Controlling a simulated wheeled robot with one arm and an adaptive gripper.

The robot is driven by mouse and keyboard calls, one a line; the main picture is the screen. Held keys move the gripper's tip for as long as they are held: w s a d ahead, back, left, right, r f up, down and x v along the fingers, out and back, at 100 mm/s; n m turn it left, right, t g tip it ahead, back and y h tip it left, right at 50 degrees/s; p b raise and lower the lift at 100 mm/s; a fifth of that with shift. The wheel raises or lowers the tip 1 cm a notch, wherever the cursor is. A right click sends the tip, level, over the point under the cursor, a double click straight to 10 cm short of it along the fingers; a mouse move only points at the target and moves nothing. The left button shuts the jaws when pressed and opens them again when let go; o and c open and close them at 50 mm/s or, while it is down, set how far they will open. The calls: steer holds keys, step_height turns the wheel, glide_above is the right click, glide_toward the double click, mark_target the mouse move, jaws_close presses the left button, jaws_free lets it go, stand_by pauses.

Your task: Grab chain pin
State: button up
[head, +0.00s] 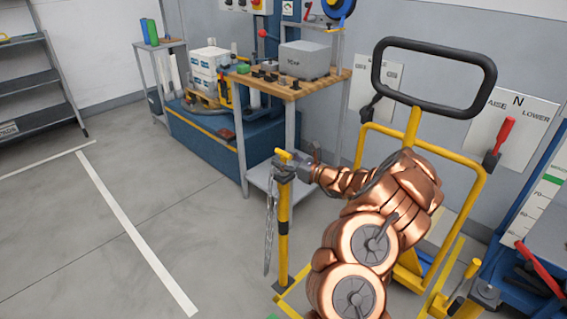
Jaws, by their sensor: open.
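A yellow post (283,235) stands in the middle of the view, with a dark band partway up. At its top is a small yellow piece (284,154) that looks like the chain pin's handle. A grey metal chain (268,237) hangs down the left side of the post. My gripper (287,167) is open at the top of the post, reaching in from the right. The yellow piece shows just above its fingers. The fingers are small and dark here, and I cannot tell whether they touch the pin. The pin's lower part is hidden.
A yellow cart frame with a black handle loop (436,49) stands right, behind my copper arm. A wooden-topped workbench (272,86) with a grey box (305,60) stands behind the post. A red-handled lever (505,134) is at right. Open floor with white lines lies left.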

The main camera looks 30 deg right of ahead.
steer(key=shift+c, duration=0.3)
jaws_close()
stand_by(0.4)
